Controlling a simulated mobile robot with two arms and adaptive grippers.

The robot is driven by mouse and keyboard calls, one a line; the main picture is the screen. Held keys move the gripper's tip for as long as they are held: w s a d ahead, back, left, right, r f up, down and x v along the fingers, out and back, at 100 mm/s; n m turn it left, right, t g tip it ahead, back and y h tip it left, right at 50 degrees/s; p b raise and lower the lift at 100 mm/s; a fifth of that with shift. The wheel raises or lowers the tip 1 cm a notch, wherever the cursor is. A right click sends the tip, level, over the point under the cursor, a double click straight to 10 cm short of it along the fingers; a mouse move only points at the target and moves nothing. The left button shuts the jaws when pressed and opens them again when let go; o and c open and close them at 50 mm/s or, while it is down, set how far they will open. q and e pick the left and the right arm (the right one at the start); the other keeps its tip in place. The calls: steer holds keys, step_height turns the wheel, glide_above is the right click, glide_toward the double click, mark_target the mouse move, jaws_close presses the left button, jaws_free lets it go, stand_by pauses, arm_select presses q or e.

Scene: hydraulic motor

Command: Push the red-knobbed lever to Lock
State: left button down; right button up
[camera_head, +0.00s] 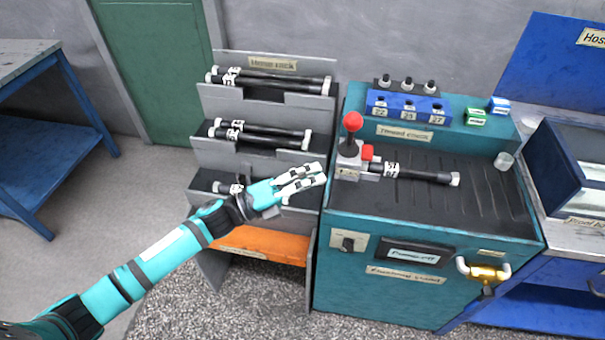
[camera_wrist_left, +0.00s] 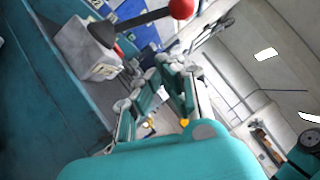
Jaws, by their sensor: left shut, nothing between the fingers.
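The lever with a red knob (camera_head: 352,121) stands on a small grey block (camera_head: 350,160) at the left end of the teal bench (camera_head: 440,215). The lever looks close to upright in the head view. In the left wrist view the red knob (camera_wrist_left: 182,8) is at the top, on a dark shaft rising from the grey block (camera_wrist_left: 88,45). My left gripper (camera_head: 318,176) is shut and empty, just left of the block and lower than the knob, apart from the lever. It also shows in the left wrist view (camera_wrist_left: 165,68). Any Lock marking is too small to read. My right gripper is out of view.
A black hose (camera_head: 415,174) lies on the bench, running right from the block. A grey hose rack (camera_head: 225,130) with several hoses stands left of the bench, behind my left arm. A blue holder (camera_head: 405,106) with several fittings sits at the back. Space above the bench is clear.

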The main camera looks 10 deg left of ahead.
arm_select(q)
steer(key=w+d+r+p, duration=0.1)
steer(key=w+d+r, duration=0.2)
steer(key=w+d, duration=0.2)
steer(key=shift+w+d+p, duration=0.15)
steer(key=shift+w+p, duration=0.25)
steer(key=shift+w, duration=0.25)
steer(key=w+r+n+g+y+p, duration=0.2)
steer(key=w+n+p, duration=0.5)
steer(key=p, duration=0.8)
steer(key=shift+r+n+y, duration=0.4)
steer(key=shift+r+y, duration=0.3)
steer(key=shift+y, duration=0.5)
steer(key=shift+w+d, duration=0.1)
